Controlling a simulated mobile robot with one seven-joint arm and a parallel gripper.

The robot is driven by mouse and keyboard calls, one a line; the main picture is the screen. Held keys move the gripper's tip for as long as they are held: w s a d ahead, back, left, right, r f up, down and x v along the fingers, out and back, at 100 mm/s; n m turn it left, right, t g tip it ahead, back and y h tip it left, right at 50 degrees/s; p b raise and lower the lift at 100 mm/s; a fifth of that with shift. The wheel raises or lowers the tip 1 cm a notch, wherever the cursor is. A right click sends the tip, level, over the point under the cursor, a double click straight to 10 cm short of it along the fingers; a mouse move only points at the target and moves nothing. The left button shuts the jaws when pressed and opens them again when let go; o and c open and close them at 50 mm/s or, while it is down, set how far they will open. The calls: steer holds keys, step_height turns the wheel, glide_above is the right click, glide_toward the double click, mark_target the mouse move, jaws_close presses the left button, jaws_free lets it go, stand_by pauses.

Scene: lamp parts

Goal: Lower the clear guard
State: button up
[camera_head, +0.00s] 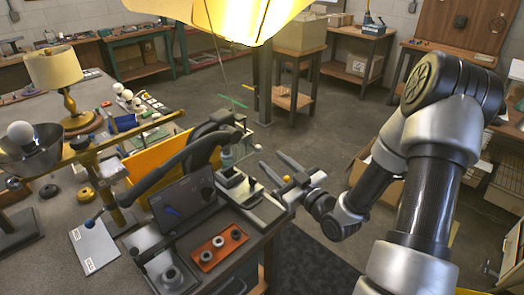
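A black machine (181,205) with a curved black arm stands on the bench at the centre. I cannot clearly make out the clear guard. Thin green edges (232,101) and a faint upright line show above the back of the machine and may belong to it, raised. My gripper (271,161) is at the right of the machine, beyond the bench's right edge. Its two fingers point up and left, spread apart with nothing seen between them. It looks apart from the machine and below the green edges.
An orange tray with dark rings (219,246) lies in front of the machine. A yellow panel (160,160) stands behind it. A yellow lampshade (225,15) hangs above. Open floor (340,130) lies behind my gripper.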

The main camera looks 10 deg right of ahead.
mark_target(260, 150)
steer(key=x, duration=0.7)
steer(key=shift+p, duration=0.3)
steer(key=shift+s, duration=0.1)
jaws_close()
